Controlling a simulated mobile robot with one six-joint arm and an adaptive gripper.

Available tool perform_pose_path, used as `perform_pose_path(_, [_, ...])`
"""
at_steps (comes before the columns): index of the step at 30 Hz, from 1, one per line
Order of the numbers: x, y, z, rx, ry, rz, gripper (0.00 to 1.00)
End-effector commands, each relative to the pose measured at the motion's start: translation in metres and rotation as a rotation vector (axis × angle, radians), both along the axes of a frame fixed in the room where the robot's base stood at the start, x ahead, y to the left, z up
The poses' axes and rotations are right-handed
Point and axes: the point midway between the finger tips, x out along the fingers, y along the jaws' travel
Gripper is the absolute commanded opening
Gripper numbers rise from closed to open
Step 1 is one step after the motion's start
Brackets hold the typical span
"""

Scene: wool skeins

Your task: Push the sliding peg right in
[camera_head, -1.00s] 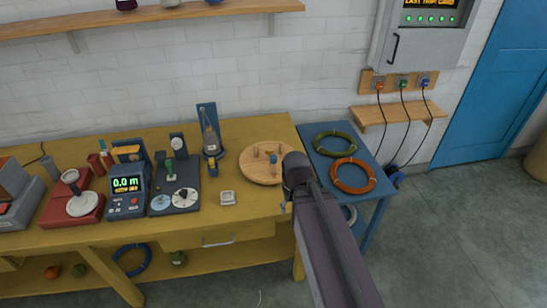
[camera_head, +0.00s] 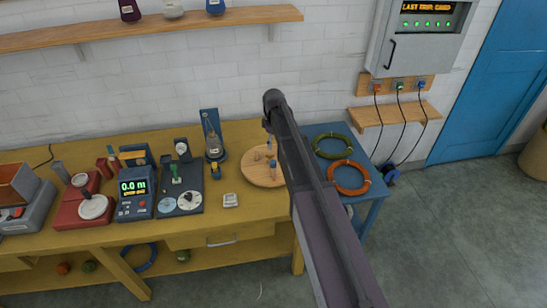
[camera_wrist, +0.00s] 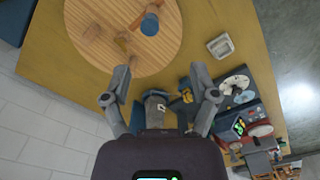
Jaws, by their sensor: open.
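A round wooden board (camera_head: 254,180) lies on the right part of the yellow workbench, with several short pegs standing on it. One peg has a blue part (camera_head: 273,164). In the wrist view the board (camera_wrist: 165,55) is at the top, with the blue-topped peg (camera_wrist: 150,24) and wooden pegs (camera_wrist: 93,33) on it. I cannot tell which peg slides or how far it is in. My gripper (camera_wrist: 160,86) is open, its two fingers spread below the board's edge in the wrist view, with nothing held between them. In the head view my arm covers the board's right side and hides most of the gripper.
A lamp-like device on a blue stand (camera_head: 213,145) stands behind and left of the board. Left are a dial panel (camera_head: 180,195) and a meter (camera_head: 135,196). A blue side table (camera_head: 330,180) holds green and orange coils.

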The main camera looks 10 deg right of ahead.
Motion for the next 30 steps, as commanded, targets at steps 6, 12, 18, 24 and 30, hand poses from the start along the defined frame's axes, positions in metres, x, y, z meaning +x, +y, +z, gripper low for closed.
perform_pose_path(6, [0.022,0.000,0.007,0.000,0.000,0.074,0.76])
perform_pose_path(12, [0.021,-0.001,0.006,0.000,0.000,0.076,0.76])
perform_pose_path(18, [0.021,-0.001,0.006,0.000,0.000,0.074,0.76])
perform_pose_path(24, [0.021,-0.001,0.000,0.000,0.000,0.073,0.76])
perform_pose_path(30, [0.021,-0.001,-0.013,0.000,0.000,0.073,0.76])
